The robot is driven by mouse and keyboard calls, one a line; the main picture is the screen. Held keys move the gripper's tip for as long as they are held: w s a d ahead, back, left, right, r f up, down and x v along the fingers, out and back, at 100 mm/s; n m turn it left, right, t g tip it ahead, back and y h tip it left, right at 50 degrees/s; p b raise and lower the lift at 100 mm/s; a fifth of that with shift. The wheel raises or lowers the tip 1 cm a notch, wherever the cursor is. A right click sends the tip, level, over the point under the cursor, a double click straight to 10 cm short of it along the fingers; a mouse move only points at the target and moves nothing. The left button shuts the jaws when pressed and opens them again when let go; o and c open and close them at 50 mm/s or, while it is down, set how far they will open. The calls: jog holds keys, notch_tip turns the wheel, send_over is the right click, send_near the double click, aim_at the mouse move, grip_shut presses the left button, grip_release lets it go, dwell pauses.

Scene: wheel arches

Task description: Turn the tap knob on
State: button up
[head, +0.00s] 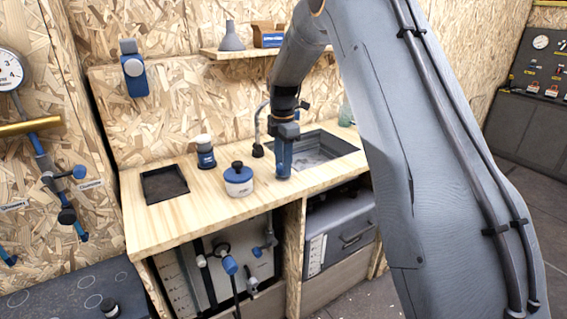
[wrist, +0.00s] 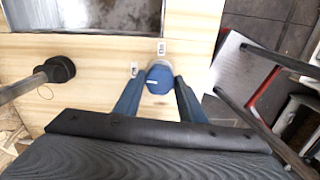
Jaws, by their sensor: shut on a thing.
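The blue tap knob (wrist: 160,78) stands on the wooden counter near the sink in the wrist view. My gripper (wrist: 160,84) has a blue finger on each side of it and is shut on it. In the head view my gripper (head: 284,170) points down at the counter just in front of the sink, and it hides the knob. The tap (head: 257,132) is a thin grey spout on a black base beside the sink; its black base (wrist: 60,69) shows at left in the wrist view. Two small white labels (wrist: 161,47) lie near the knob.
The dark sink (head: 322,146) is behind and right of my gripper. A blue and white jar (head: 205,152) and a square recess (head: 163,185) are farther left. A shelf (head: 240,53) hangs above.

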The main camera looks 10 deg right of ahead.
jog(key=m, duration=0.8)
jog(key=shift+w+m, duration=0.1)
jog(key=shift+m, duration=0.2)
jog(key=m, duration=0.4)
jog(key=shift+p, duration=0.35)
jog(key=shift+r+m, duration=0.1)
jog(key=shift+m, duration=2)
jog(key=o, duration=1)
jog(key=shift+o, duration=0.2)
